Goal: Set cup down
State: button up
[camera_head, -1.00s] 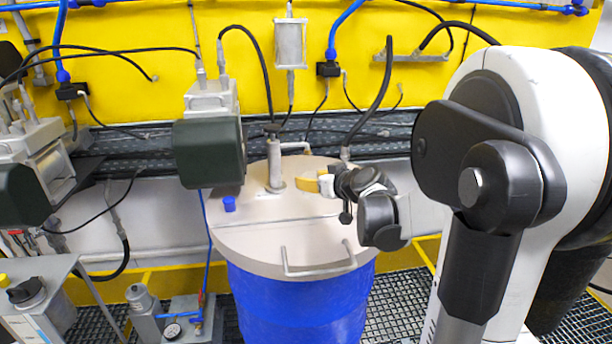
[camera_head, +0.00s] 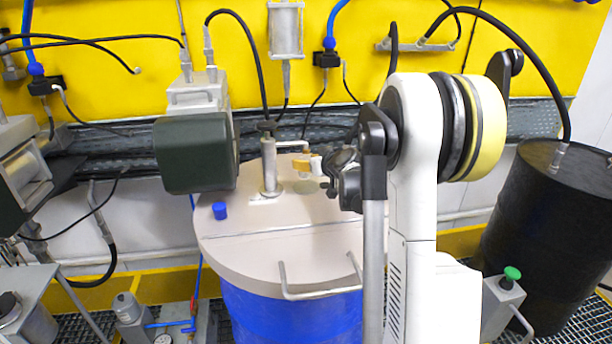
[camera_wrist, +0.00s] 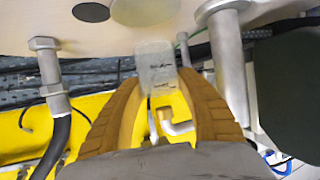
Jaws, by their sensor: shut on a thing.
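My gripper (camera_head: 302,164) is over the back part of the blue drum's lid (camera_head: 270,245), just right of the upright metal pipe (camera_head: 269,168). Its yellow-brown fingers are shut on a small whitish cup (camera_head: 316,163). In the wrist view, the translucent cup (camera_wrist: 155,66) sits between the two fingertips (camera_wrist: 158,85), with small dark marks on its side. The lid fills the top of that view. I cannot tell whether the cup touches the lid; it appears a little above it. My wrist hides part of the lid's back right.
A pale round disc (camera_head: 306,187) lies on the lid below my gripper, and a small blue cap (camera_head: 220,210) stands at its left. A dark green motor housing (camera_head: 196,153) hangs left of the pipe. A metal handle (camera_head: 320,290) rises at the front. A black drum (camera_head: 552,235) stands at right.

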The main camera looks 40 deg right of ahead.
aim_at(310, 174)
jog(key=shift+w+d+f, duration=0.1)
jog(key=shift+w+f, duration=0.1)
jog(key=shift+f+b, duration=0.4)
jog(key=shift+f, duration=1.45)
jog(key=shift+f, duration=0.1)
jog(key=shift+f, duration=0.2)
jog(key=o, duration=0.8)
jog(key=shift+r, duration=0.1)
jog(key=shift+c, duration=0.2)
jog(key=shift+r, duration=0.1)
